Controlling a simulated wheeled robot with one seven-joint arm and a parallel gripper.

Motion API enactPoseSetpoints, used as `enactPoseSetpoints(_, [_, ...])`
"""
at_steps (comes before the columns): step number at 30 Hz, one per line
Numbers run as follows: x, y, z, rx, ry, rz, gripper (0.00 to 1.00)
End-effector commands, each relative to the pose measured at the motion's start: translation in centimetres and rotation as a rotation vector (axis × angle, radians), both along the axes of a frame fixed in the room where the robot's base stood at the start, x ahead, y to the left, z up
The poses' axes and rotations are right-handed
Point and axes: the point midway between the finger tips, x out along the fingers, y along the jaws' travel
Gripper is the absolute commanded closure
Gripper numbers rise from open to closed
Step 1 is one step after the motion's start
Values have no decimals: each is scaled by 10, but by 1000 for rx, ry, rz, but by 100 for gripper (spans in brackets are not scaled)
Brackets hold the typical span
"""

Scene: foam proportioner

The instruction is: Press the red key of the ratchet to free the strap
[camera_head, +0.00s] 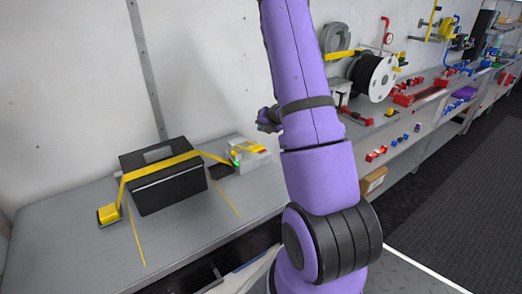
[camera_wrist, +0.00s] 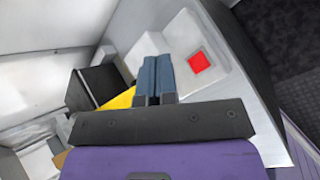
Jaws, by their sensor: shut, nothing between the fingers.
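The red key (camera_wrist: 199,62) shows as a red square on a white block (camera_wrist: 183,38) in the wrist view. My gripper (camera_wrist: 155,62) is shut and empty, its blue-grey fingers pointing at the white block just left of the red key. I cannot tell whether the fingertips touch the block. In the head view, the pale ratchet unit (camera_head: 256,158) sits at the right end of the yellow strap (camera_head: 160,166), with a small green light beside it. The strap runs over a black case (camera_head: 165,190). My arm hides most of my gripper in the head view.
The case stands on a grey bench (camera_head: 75,240) against a pale wall. A yellow anchor (camera_head: 108,213) holds the strap's left end. To the right, a shelf carries a white reel (camera_head: 376,79) and several red and blue fittings. Dark floor matting lies at right.

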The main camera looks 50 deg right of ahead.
Motion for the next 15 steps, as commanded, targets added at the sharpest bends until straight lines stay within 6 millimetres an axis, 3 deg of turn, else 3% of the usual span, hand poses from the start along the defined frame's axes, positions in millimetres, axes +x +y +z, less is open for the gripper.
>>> enactPoseSetpoints(9, [0, 0, -41, 1, 2, 1, 100])
enactPoseSetpoints(15, [0, 0, -57, 0, 0, 0, 100])
